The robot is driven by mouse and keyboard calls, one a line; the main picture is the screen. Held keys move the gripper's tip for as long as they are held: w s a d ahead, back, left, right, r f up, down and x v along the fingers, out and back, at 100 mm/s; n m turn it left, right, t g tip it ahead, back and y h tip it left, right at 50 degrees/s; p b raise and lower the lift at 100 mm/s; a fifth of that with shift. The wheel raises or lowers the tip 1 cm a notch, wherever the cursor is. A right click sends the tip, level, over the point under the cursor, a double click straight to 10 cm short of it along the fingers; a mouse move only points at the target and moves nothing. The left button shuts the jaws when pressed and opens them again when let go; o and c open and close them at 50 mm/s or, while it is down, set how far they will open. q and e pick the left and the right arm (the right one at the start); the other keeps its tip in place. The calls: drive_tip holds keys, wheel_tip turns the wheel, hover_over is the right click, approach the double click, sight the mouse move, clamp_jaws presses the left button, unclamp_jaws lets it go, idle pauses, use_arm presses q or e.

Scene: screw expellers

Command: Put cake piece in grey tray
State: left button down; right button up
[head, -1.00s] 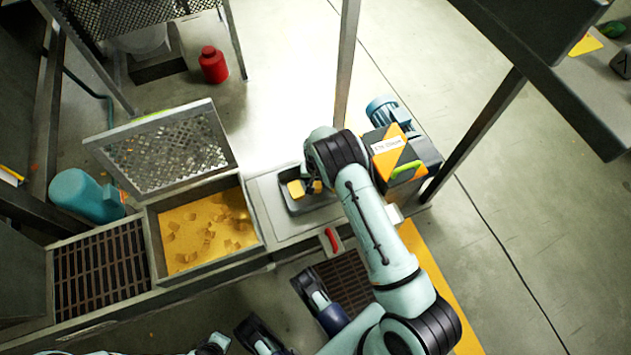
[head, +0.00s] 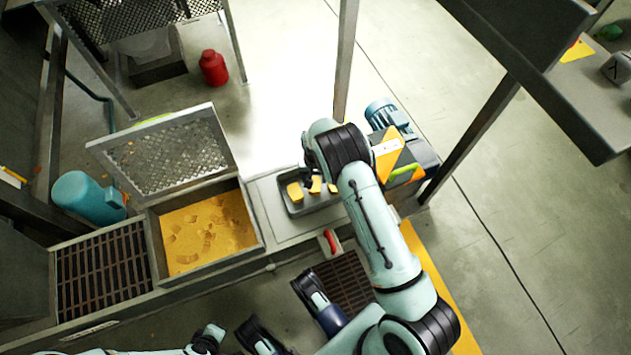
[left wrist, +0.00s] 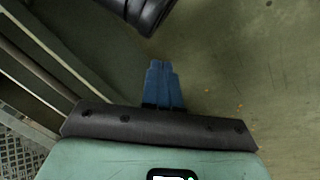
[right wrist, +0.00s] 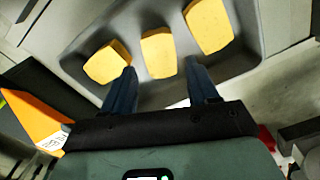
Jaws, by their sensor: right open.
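The grey tray (head: 317,205) sits on the machine's bench in the head view. Three yellow cake pieces lie in it: a left one (head: 294,192), a middle one (head: 315,185) and a right one (head: 332,187). The right wrist view shows the tray (right wrist: 236,55) and the three pieces close up, with the middle piece (right wrist: 158,53) ahead of the gap between my fingers. My right gripper (right wrist: 163,85) is open and empty above the tray. My left gripper (left wrist: 163,85) has its blue fingers together, with nothing between them, over bare floor.
A metal post (head: 347,60) rises behind. A red handle (head: 330,241) is in front.

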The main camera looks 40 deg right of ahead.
sight(315, 184)
use_arm(q)
drive_tip(key=shift+s+d+r+p, duration=0.3)
drive_tip(key=shift+s+r, duration=0.05)
drive_tip(key=shift+r, duration=0.15)
drive_tip(key=shift+s+d+r+p, duration=0.3)
drive_tip(key=shift+s+r, duration=0.05)
drive_tip(key=shift+r, duration=0.15)
use_arm(e)
wheel_tip(315, 184, up, 6)
drive_tip(key=shift+r, duration=0.2)
